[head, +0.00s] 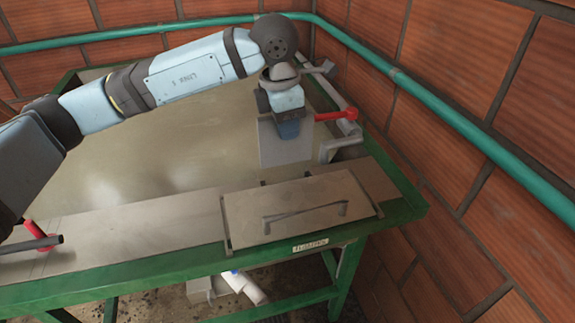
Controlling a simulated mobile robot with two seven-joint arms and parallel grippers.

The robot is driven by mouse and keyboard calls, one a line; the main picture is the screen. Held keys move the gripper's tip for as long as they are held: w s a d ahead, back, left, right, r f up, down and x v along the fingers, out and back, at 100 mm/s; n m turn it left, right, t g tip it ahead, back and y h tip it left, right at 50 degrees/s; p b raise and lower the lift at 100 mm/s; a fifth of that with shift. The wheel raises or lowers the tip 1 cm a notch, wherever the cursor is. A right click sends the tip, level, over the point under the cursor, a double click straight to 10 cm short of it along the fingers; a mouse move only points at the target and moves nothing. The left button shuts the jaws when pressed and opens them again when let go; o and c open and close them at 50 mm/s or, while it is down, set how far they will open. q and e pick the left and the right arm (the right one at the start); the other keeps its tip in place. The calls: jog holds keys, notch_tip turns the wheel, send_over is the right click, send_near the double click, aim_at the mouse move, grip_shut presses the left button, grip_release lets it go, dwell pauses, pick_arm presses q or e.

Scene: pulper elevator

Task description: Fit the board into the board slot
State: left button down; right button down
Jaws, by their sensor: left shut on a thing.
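My left arm reaches in from the left across the tank, and its gripper (288,130) points down near the tank's right end. It is shut on the flat grey board (284,153), holding it by its upper part; the fingertips are partly hidden by the gripper body. The board's lower edge is close to the flat cover at the front, and I cannot tell whether it touches anything. I cannot make out the board slot clearly. My right gripper is not in view.
A cover plate with a bar handle (305,211) lies at the tank's front right. A red-handled valve (338,115) and grey pipe stand just right of the board. The green frame (150,281) edges the tank. A teal pipe (452,122) runs along the brick wall.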

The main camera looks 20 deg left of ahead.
aim_at(287, 162)
pick_arm(q)
notch_tip(287, 162, down, 10)
jog(key=shift+f+p, duration=0.2)
jog(key=shift+p, duration=0.45)
jog(key=shift+f+b, duration=0.2)
jog(key=shift+b, duration=0.1)
jog(key=c, duration=1.1)
grip_release()
jog(key=shift+r, duration=0.1)
jog(key=shift+r+p, duration=0.2)
jog(key=shift+p, duration=0.1)
jog(key=r, duration=0.4)
jog(key=r+b, duration=0.1)
jog(key=r, duration=0.3)
jog(key=a+r+b, duration=0.1)
jog(key=r, duration=0.2)
jog(key=shift+s+r, duration=0.4)
